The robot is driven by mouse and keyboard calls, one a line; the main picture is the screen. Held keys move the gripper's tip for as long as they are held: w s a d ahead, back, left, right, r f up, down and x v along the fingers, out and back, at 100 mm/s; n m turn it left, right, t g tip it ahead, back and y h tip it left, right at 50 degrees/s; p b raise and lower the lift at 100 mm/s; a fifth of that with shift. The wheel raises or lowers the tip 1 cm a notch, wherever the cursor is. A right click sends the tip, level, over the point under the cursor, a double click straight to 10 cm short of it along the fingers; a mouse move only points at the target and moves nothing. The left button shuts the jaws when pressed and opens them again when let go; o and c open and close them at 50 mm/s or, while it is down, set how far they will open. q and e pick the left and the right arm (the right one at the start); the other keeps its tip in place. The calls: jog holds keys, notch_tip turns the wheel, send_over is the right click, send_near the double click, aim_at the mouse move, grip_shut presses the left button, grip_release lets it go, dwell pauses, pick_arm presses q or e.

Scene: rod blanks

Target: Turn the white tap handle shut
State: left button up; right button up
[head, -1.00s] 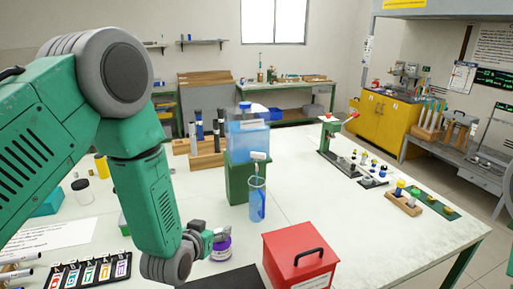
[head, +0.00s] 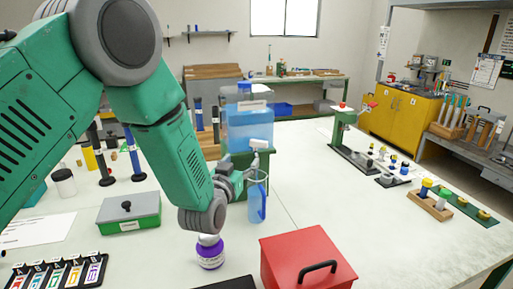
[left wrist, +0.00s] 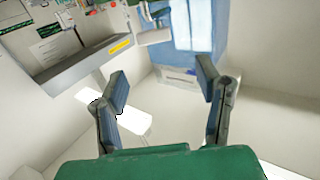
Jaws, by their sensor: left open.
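The white tap handle (head: 259,144) is at the front of a blue water tank (head: 250,125) on a green stand. A clear jug (head: 257,200) with blue liquid stands below the tap. My left gripper (head: 247,175) is just left of and below the tap, close to the jug's rim; I cannot tell whether it touches either. In the left wrist view my left gripper (left wrist: 160,88) is open, with nothing clearly between its fingers. The tank (left wrist: 200,25) and a white tap part (left wrist: 153,37) are at the top, beyond the fingertips. My right gripper is not in view.
A purple-labelled jar (head: 210,255) stands below my left wrist. A red box (head: 303,260) is at the front and a green box (head: 129,213) at the left. A pale bar in the wrist view is unclear.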

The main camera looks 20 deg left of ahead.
pick_arm(q)
send_near(257, 142)
jog(key=w+d, duration=0.1)
jog(key=w, duration=0.5)
jog(key=w+a+p, duration=0.1)
jog(key=w, duration=0.2)
jog(key=shift+a+f, duration=0.15)
jog(key=shift+w+a, duration=0.1)
jog(key=shift+w, duration=0.45)
jog(key=shift+w+d, duration=0.2)
jog(key=shift+d, duration=0.45)
jog(key=c, duration=0.6)
jog(key=shift+a, duration=0.15)
jog(key=shift+c, duration=1.4)
jog(key=shift+a, duration=0.2)
